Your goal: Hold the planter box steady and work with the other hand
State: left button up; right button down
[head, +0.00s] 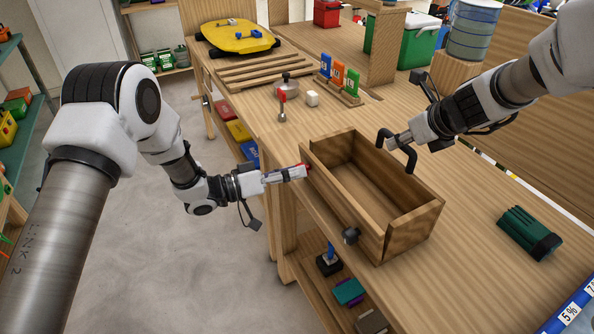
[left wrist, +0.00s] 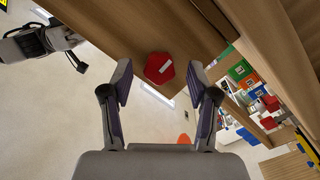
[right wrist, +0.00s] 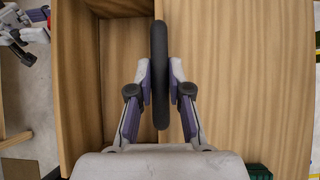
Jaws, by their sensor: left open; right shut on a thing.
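The wooden planter box (head: 412,238) stands open-topped near the front edge of the workbench. A black handle (head: 410,158) is on its far long side. My right gripper (head: 393,144) is shut on this handle; the right wrist view shows the handle (right wrist: 159,75) upright between the fingers. My left gripper (head: 300,170) is at the box's left end. In the left wrist view it is open, with a red knob (left wrist: 159,68) on the wood between and just beyond its fingertips; contact cannot be told. A black knob (head: 350,235) sits on the near side.
A dark green object (head: 528,233) lies on the workbench (head: 465,205) to the right. Open floor lies at the left.

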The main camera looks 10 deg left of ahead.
pick_arm(q)
jog(key=shift+w+d, duration=0.3)
jog(key=shift+d, duration=0.3)
grip_shut()
